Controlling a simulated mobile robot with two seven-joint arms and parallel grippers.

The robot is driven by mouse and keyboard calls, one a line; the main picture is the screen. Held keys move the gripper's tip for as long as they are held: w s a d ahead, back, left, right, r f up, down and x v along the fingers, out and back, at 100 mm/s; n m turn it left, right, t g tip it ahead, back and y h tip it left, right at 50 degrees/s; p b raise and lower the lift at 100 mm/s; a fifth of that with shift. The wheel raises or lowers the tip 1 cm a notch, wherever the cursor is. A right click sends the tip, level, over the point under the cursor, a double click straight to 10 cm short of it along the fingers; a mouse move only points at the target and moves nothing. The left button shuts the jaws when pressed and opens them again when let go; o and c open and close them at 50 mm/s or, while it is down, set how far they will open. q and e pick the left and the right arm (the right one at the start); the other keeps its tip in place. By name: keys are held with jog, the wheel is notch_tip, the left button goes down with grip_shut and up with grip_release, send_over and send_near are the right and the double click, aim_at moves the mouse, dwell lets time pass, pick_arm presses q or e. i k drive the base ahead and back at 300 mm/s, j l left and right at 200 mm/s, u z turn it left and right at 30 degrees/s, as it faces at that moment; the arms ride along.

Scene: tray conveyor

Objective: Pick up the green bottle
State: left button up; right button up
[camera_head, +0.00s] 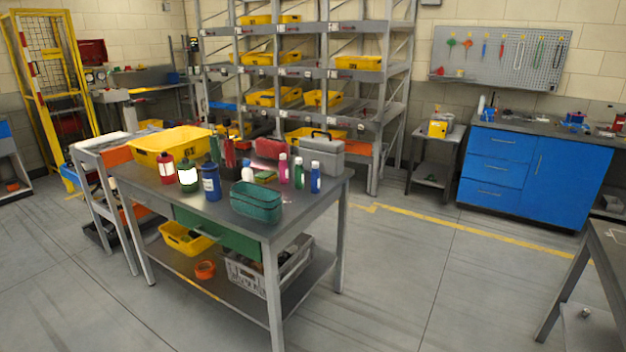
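Several bottles stand upright on the grey workbench (322,190). A green bottle with a large pale label (187,176) stands near the front left, between a red bottle (166,168) and a blue bottle (210,184). A slim green bottle with a white cap (299,174) stands at the right, between a pink bottle (283,169) and a slim blue bottle (315,179). A dark green bottle (214,150) stands farther back. I cannot tell which green one the task names. Neither of my grippers is in view.
The bench also holds a yellow bin (170,142), a teal basket (257,203), and grey (322,156) and red toolboxes. Shelving with yellow bins stands behind. A blue cabinet (530,170) is at the right. The floor (420,270) right of the bench is clear.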

aim_at(299, 181)
jog(key=i+l+u, duration=0.2)
jog(key=i+l, duration=2)
jog(key=i+j, duration=0.05)
jog(key=i, duration=0.05)
